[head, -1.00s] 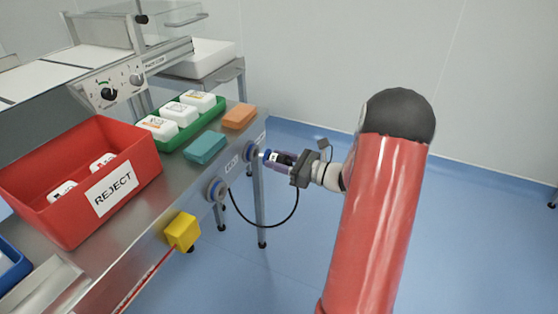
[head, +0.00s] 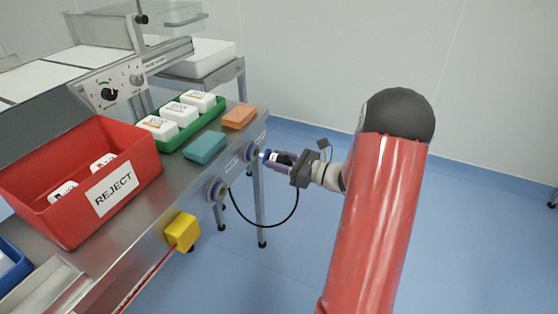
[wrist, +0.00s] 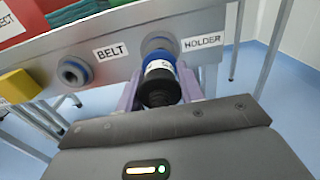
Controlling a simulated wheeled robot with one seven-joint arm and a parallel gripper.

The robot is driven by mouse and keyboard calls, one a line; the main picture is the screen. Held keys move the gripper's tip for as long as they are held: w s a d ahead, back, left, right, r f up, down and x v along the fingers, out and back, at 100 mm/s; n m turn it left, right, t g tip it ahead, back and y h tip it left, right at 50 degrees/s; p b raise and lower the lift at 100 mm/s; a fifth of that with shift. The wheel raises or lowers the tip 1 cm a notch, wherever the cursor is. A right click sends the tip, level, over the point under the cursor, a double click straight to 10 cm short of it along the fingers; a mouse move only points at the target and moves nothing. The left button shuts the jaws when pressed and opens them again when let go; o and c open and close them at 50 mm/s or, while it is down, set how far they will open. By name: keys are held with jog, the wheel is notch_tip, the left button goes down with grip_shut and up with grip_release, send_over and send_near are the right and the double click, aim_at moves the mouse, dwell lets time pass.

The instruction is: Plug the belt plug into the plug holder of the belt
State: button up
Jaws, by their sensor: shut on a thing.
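My gripper (head: 284,164) is shut on the belt plug, a dark plug with a blue collar and a white band. In the wrist view the plug (wrist: 160,80) sits between the two purple fingers (wrist: 159,90). Its blue end points at the right-hand socket (wrist: 157,42), beside the HOLDER label (wrist: 202,41). The plug covers much of that socket, and I cannot tell whether its tip is inside. The other socket (wrist: 73,72), beside the BELT label (wrist: 110,51), is empty. In the head view the plug's end meets or nearly meets the far socket (head: 251,153); the near socket (head: 216,190) is free.
A black cable (head: 268,225) hangs in a loop below the sockets. A yellow box (head: 183,232) juts from the table front. A red REJECT bin (head: 130,165), a green tray (head: 174,143), a teal block (head: 205,148) and an orange block (head: 239,116) stand on top.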

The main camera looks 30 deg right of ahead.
aim_at(268, 157)
jog(key=shift+x, duration=1.7)
dwell(0.3)
jog(key=o, duration=1.3)
jog(key=v, duration=0.7)
jog(key=shift+s+d+b, duration=0.25)
jog(key=shift+s+b, duration=0.1)
